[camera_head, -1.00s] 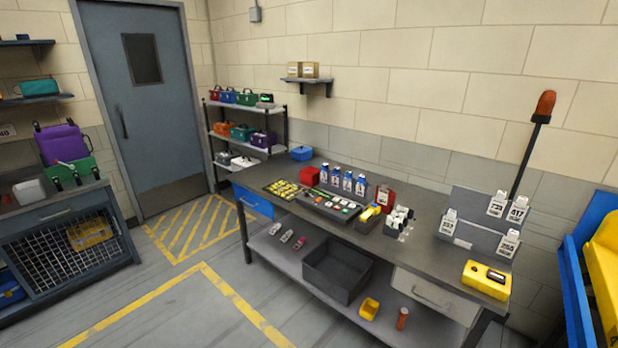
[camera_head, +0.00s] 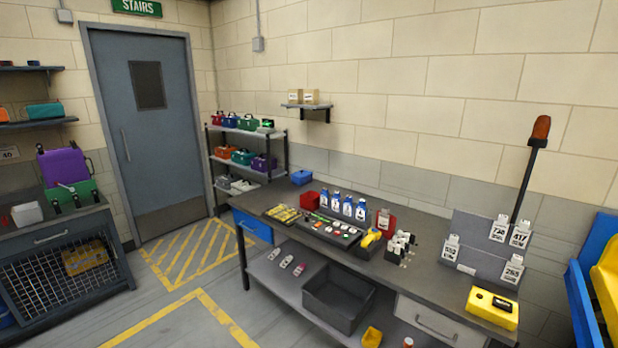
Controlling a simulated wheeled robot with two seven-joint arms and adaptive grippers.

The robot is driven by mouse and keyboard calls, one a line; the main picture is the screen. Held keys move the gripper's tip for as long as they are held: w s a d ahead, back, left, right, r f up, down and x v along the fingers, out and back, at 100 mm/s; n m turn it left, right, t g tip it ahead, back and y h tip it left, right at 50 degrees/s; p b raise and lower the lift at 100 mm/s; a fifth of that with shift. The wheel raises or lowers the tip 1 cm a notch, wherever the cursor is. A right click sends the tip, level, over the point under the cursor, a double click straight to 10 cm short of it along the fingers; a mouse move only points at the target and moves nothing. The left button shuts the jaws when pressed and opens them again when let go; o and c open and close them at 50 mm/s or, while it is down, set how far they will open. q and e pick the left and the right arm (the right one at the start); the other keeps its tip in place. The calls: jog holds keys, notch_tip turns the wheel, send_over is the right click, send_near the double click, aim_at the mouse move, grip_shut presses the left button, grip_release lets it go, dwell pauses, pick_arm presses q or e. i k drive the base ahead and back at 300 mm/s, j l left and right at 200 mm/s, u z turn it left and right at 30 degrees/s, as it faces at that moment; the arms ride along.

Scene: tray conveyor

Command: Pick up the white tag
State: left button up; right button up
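Several white tags with dark numbers hang on a grey stand at the right end of the workbench. Two are at its upper right, one white tag (camera_head: 498,229) beside another (camera_head: 519,235). One white tag (camera_head: 451,248) is at the stand's left and one (camera_head: 512,271) at its lower right. Their numbers are too small to read surely. Small white and pink tag-like items (camera_head: 287,261) lie on the bench's lower shelf. Which tag the task means I cannot tell. Neither of my grippers is in view.
The workbench (camera_head: 400,272) holds blue bottles (camera_head: 348,207), a parts tray, a red box and a yellow device (camera_head: 492,307). A dark bin (camera_head: 338,302) sits below. A blue rack stands at the far right. Floor left of the bench is clear.

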aim_at(512, 269)
jog(key=z, duration=1.35)
